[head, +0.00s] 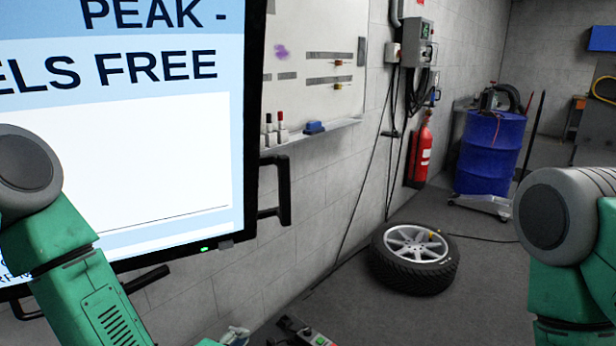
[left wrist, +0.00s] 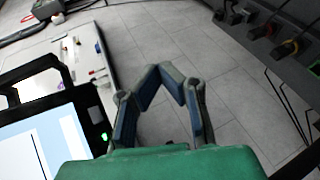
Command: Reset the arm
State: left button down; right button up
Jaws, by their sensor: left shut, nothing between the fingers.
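My left arm comes in from the lower left of the head view, in front of the large screen. My left gripper (head: 236,336) shows only as a small piece at the bottom edge there. In the left wrist view the two fingers of my left gripper (left wrist: 160,70) bend inward and meet at their tips, with nothing held between them. The gripper is in front of grey tiled surface and touches nothing that I can see. My right arm stands at the right edge of the head view; its gripper is out of the picture.
A large screen (head: 120,150) with a side handle fills the left. A whiteboard (head: 315,60) hangs behind it. A tyred wheel (head: 414,250) lies on the floor. A fire extinguisher (head: 421,155) and a blue drum (head: 489,155) stand farther back. The middle floor has free room.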

pick_arm(q)
jog(key=s+a+f+m+g+b, duration=0.1)
jog(key=s+a+f+m+g, duration=0.1)
jog(key=s+f+m+g, duration=0.55)
jog(key=s+a+f+m+g+y+b, duration=0.1)
jog(key=s+a+f, duration=0.4)
jog(key=s, duration=0.5)
jog(key=s+a+f+m+g+y+b, duration=0.1)
jog(key=s+a+f+m+g+y, duration=0.2)
jog(key=s+a+f+m, duration=0.3)
jog(key=s+g, duration=0.1)
jog(key=s, duration=0.4)
jog(key=shift+a, duration=0.15)
pick_arm(e)
notch_tip(320, 180, down, 4)
jog(key=shift+r, duration=0.25)
jog(key=shift+c, duration=1)
